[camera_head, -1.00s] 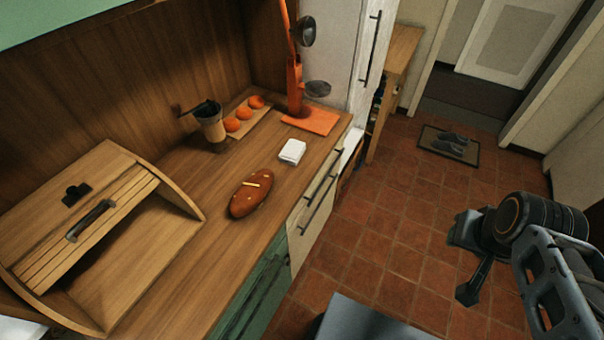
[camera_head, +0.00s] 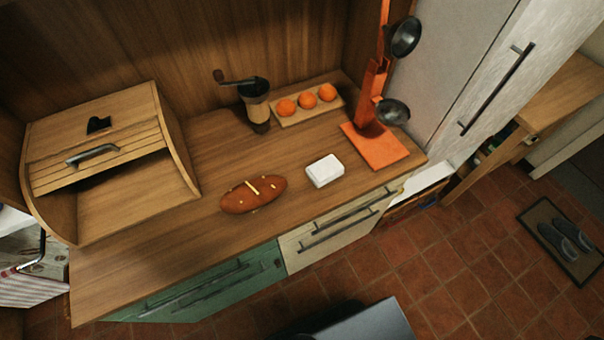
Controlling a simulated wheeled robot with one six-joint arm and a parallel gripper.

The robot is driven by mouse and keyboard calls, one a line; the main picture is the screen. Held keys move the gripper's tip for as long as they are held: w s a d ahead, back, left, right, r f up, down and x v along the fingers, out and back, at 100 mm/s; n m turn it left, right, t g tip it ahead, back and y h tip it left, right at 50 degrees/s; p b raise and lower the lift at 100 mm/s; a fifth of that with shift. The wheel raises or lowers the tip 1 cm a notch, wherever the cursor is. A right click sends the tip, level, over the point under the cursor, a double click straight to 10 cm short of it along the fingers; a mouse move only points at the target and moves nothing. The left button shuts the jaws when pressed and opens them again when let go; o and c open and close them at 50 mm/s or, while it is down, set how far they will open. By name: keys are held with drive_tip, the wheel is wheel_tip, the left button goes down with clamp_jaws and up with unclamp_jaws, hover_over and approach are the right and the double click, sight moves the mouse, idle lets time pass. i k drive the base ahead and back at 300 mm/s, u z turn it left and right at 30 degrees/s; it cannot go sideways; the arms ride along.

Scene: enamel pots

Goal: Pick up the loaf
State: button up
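The loaf (camera_head: 253,195) is a brown oval with pale slashes on top. It lies on the wooden counter (camera_head: 150,255) near its front edge, right of the bread box and left of a white block. Nothing touches or covers it. My gripper is not in this view, so I cannot see whether it is open or holds anything.
The wooden bread box (camera_head: 110,150) stands left. A white block (camera_head: 325,171), a hand grinder (camera_head: 255,103), a board (camera_head: 340,106) with oranges (camera_head: 308,100), and an orange stand (camera_head: 374,145) with ladles are to the right. Tiled floor (camera_head: 450,270) is open in front.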

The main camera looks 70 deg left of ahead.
sight(253, 194)
drive_tip(key=i, duration=0.95)
drive_tip(key=u, duration=4.2)
drive_tip(key=i, duration=0.5)
drive_tip(key=z, duration=0.1)
